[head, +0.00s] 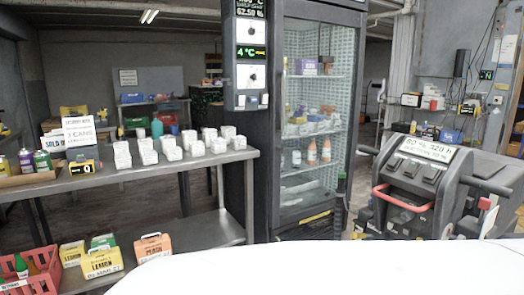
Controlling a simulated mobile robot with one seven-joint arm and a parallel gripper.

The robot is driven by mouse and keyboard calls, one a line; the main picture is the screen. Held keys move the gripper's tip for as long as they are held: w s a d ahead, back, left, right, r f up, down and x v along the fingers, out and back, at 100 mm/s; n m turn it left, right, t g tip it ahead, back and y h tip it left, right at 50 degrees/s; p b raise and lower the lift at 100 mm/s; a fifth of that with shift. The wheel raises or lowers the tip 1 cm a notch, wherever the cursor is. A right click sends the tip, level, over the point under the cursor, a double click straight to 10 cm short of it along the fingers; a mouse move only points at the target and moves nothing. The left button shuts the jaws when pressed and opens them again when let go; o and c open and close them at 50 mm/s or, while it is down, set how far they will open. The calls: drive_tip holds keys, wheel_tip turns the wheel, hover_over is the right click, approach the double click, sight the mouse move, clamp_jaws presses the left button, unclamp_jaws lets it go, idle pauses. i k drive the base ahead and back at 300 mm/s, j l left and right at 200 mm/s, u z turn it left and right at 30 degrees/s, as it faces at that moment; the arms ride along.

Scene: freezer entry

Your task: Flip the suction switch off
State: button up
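A dark grey machine (412,190) with a red handle bar (402,199) stands at the right. Its sloped display (427,148) reads "80 % 320 h", with a smaller line below that I cannot read surely. Several dark rocker-like controls (406,167) sit on the panel under the display. A red part on a pale stem (484,203) stands at the machine's right side. I cannot tell which of these is the suction switch, or its position. My gripper is not in view.
A glass-door fridge (312,130) and its control column (245,60) stand in the middle. A metal table (130,178) with white tubs (170,150) is at left. A red crate (40,272) and labelled boxes (101,262) sit below it. A shelf (425,108) is behind the machine.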

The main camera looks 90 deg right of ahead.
sight(412, 165)
drive_tip(key=z, duration=3.7)
